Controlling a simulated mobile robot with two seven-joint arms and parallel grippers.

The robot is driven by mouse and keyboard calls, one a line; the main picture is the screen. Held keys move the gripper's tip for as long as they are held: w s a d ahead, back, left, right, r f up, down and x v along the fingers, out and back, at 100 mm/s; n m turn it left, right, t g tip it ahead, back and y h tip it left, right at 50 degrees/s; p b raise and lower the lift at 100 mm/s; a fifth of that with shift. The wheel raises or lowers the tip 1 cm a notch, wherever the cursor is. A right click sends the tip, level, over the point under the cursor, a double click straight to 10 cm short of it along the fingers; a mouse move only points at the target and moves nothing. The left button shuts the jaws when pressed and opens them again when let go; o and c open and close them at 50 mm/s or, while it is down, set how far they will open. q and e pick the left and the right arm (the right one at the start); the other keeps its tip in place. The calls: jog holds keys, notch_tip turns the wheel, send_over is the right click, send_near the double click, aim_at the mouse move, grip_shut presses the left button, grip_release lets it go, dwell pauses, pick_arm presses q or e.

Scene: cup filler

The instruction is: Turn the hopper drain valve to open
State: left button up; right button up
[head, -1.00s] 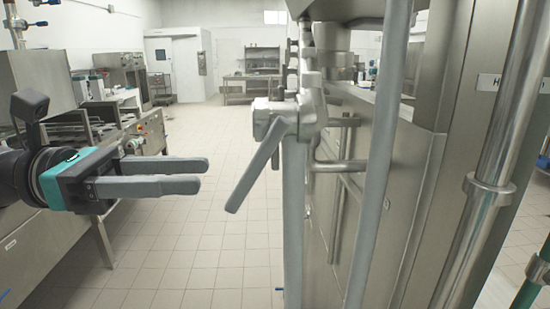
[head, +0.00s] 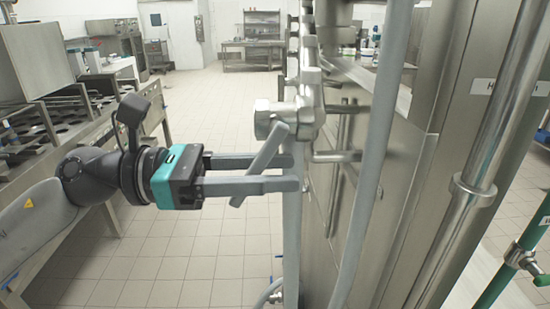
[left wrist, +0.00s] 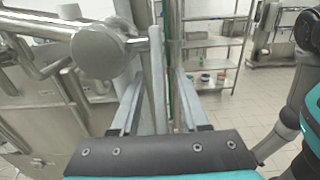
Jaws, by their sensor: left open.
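The drain valve (head: 290,118) is a grey metal fitting on the pipework at the middle of the head view. Its flat grey lever (head: 262,160) slants down and to the left from the valve body. In the left wrist view the valve's round end (left wrist: 98,50) is at the upper left and the lever (left wrist: 158,75) stands between the fingers. My left gripper (head: 295,172) is open, with its fingers around the lever and a gap on at least one side. I cannot tell whether either finger touches it. My right gripper is not in view.
Steel pipes (head: 376,150) and a steel cabinet wall (head: 455,110) stand close on the right. A steel machine (head: 60,125) with round openings is at the left. A work table (head: 250,55) is at the back, with open tiled floor (head: 200,250) between.

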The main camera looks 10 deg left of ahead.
pick_arm(q)
jog(key=shift+d, duration=0.25)
grip_shut()
dwell(0.3)
dwell(1.0)
